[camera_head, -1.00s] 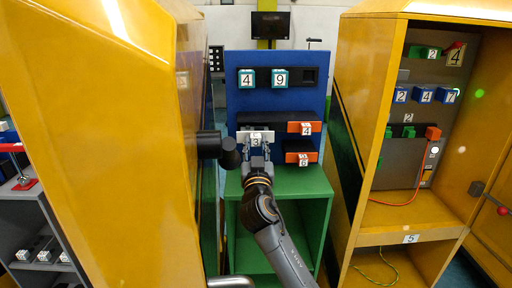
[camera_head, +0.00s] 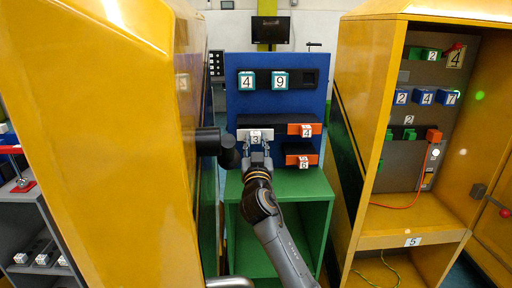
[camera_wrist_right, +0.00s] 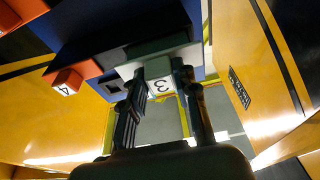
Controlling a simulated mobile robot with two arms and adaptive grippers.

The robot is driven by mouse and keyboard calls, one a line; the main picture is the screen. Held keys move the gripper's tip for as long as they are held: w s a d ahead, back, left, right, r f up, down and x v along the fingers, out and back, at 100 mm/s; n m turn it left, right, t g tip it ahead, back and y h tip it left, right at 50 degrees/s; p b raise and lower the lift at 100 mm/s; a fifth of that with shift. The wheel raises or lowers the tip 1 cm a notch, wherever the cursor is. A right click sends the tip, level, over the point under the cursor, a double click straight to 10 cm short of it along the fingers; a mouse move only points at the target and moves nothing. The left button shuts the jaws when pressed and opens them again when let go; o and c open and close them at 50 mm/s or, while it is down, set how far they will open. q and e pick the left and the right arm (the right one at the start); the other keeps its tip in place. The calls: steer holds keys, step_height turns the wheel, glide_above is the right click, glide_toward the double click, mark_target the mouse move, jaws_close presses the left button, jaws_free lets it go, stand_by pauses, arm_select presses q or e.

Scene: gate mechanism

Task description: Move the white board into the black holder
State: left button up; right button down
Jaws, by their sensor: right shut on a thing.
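The white board (camera_head: 242,134) has a label "3" and is in front of the lower part of the blue panel, left of the orange board marked 4. My right gripper (camera_head: 257,158) is shut on it from the front. In the right wrist view the white board (camera_wrist_right: 152,56) spans behind my right gripper (camera_wrist_right: 162,92), whose fingers are on both sides of the "3" block. Black holders are on the blue panel: an upper one (camera_head: 309,77) with an empty right slot, and dark lower ones partly hidden behind the boards. I cannot tell whether the board touches a holder.
Orange boards marked 4 (camera_head: 305,130) and 6 (camera_head: 302,160) are just to the right. A green cabinet (camera_head: 315,190) stands below. A yellow cabinet wall (camera_head: 110,130) is close on the left, with a dark cylinder (camera_head: 210,141) beside the board. Another yellow cabinet (camera_head: 365,150) stands right.

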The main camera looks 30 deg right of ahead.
steer(key=shift+f+b+x, duration=0.25)
steer(key=shift+b+x, duration=0.2)
steer(key=shift+x, duration=0.6)
steer(key=shift+w+d, duration=0.15)
steer(key=shift+w, duration=0.2)
arm_select(q)
steer(key=shift+a+f, duration=0.35)
steer(key=shift+f, duration=0.25)
steer(key=shift+a+f+b, duration=0.1)
steer(key=shift+f+b, duration=0.25)
steer(key=shift+b, duration=0.05)
arm_select(e)
steer(key=shift+w+d, duration=0.3)
steer(key=shift+w, duration=0.25)
arm_select(q)
steer(key=shift+f, duration=0.15)
arm_select(e)
steer(key=shift+r, duration=0.2)
